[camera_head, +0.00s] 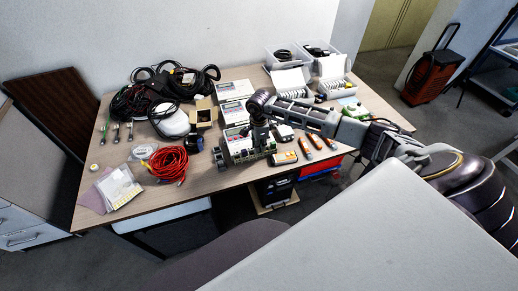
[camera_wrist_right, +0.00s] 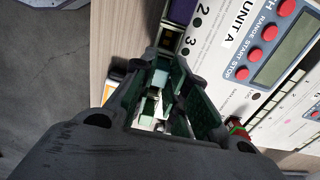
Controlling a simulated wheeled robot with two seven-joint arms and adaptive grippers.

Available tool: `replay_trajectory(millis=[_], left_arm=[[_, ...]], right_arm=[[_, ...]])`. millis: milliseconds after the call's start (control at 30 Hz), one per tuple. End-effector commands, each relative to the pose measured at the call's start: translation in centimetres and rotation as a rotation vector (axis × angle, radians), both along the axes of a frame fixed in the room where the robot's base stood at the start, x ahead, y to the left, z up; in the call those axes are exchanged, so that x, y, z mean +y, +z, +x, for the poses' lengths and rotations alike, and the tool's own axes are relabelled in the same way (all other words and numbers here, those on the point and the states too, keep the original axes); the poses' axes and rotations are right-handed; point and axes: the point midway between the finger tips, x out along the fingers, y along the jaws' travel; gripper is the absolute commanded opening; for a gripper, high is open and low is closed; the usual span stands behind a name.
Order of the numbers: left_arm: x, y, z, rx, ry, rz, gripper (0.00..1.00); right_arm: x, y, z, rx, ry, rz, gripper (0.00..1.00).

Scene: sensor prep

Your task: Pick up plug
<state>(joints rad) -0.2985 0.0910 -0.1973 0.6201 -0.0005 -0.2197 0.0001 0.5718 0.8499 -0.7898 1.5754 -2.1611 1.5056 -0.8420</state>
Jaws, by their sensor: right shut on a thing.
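A dark purple block (camera_wrist_right: 182,12) shows just past the fingertips. Pale green and white parts show between the fingers. My left gripper is not in view.
White instrument boxes (camera_head: 242,88) stand behind the gripper; one panel reading UNIT A (camera_wrist_right: 262,50) is close beside it. A red cable coil (camera_head: 169,163) lies left, black cables (camera_head: 130,103) behind it. Orange-ended tools (camera_head: 306,149) lie right. White bins (camera_head: 289,79) stand at the back.

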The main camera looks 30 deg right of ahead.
Motion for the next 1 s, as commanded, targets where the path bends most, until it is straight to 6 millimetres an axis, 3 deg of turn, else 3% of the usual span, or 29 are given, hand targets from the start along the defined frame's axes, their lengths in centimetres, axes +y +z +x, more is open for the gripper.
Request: replay_trajectory(millis=[267,533,800,1000], left_arm=[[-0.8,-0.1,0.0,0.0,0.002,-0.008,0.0],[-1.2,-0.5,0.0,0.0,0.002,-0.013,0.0],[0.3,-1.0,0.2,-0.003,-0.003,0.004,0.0],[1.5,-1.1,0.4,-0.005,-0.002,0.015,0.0]], right_arm=[[0.0,0.7,0.0,-0.001,0.001,0.001,0.0],[0.0,3.8,0.1,-0.003,0.0,0.0,0.0],[0.0,7.7,0.1,-0.003,0.001,0.0,0.0],[0.0,9.5,0.0,-0.002,0.0,0.0,0.0]])
